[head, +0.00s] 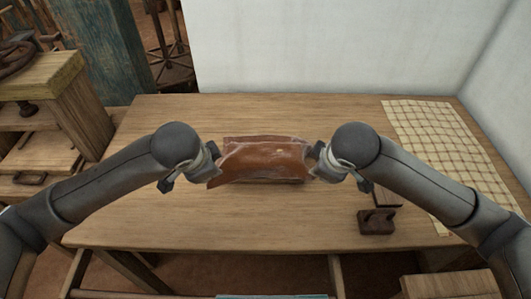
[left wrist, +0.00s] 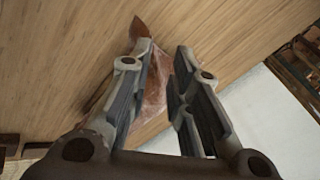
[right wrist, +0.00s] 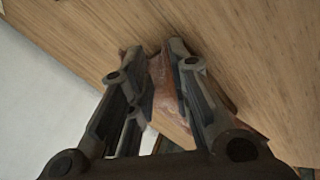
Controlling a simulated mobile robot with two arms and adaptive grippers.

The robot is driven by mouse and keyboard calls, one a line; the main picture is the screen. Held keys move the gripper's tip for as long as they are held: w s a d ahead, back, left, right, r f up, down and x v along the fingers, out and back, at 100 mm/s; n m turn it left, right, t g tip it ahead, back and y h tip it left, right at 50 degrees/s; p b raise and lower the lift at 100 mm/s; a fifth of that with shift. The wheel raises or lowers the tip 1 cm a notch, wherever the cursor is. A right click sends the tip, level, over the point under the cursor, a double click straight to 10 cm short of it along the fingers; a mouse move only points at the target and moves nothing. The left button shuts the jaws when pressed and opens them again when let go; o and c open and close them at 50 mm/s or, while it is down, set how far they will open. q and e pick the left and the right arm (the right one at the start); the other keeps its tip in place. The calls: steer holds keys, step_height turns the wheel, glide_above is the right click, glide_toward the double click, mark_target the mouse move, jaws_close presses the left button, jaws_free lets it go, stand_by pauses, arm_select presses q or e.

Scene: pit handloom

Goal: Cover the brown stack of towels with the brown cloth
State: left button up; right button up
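The brown cloth (head: 262,160) is a shiny, creased reddish-brown sheet in the middle of the table in the head view. It lies over a low block-like shape, and a thin darker edge of the brown towel stack (head: 270,182) shows under its front; the rest is hidden. My left gripper (left wrist: 161,48) is at the cloth's left end, its fingers a little apart with cloth visible in the gap. My right gripper (right wrist: 148,48) is at the right end, fingers also a little apart, with cloth showing between and beyond them. Whether the fingertips touch the cloth is unclear.
The wooden table (head: 200,225) is clear in front of and behind the cloth. A dark wooden block-like tool (head: 376,221) stands at the front right. A checked cloth (head: 430,140) lies along the right side. White walls (head: 320,45) stand behind and right.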

arm_select(q)
steer(key=o, duration=0.3)
arm_select(e)
steer(key=o, duration=0.3)
